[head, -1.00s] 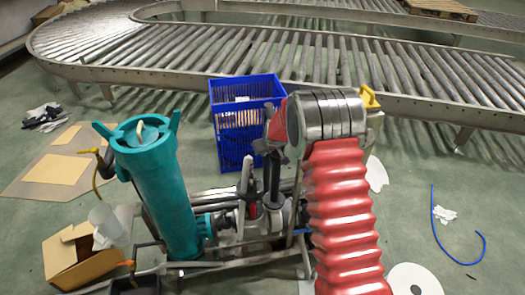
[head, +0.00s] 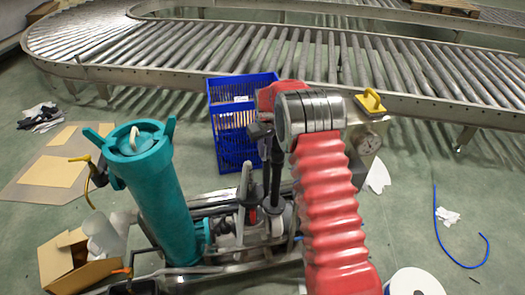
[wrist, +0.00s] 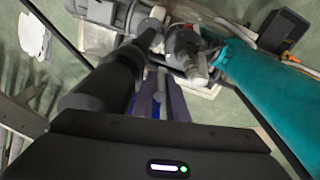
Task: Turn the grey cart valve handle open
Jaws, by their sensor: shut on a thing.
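The cart's grey valve handle (head: 244,182) is an upright lever in the head view, between the teal cylinder (head: 160,195) and a black post (head: 276,170). My gripper (head: 259,131) is dark and sits above the handle, by the top of the post. In the wrist view, the fingers (wrist: 163,95) reach down at the lower middle, between the black post (wrist: 120,75) and the teal cylinder (wrist: 265,80). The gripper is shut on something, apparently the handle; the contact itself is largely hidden. Grey valve fittings (wrist: 185,50) show beyond the fingers.
A blue crate (head: 228,150) stands behind the cart, in front of a roller conveyor (head: 300,60). A cardboard box (head: 65,262) lies at the left. A gauge (head: 368,141) with a yellow handle above it is right of my arm. Open floor with a blue hose (head: 450,255) lies right.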

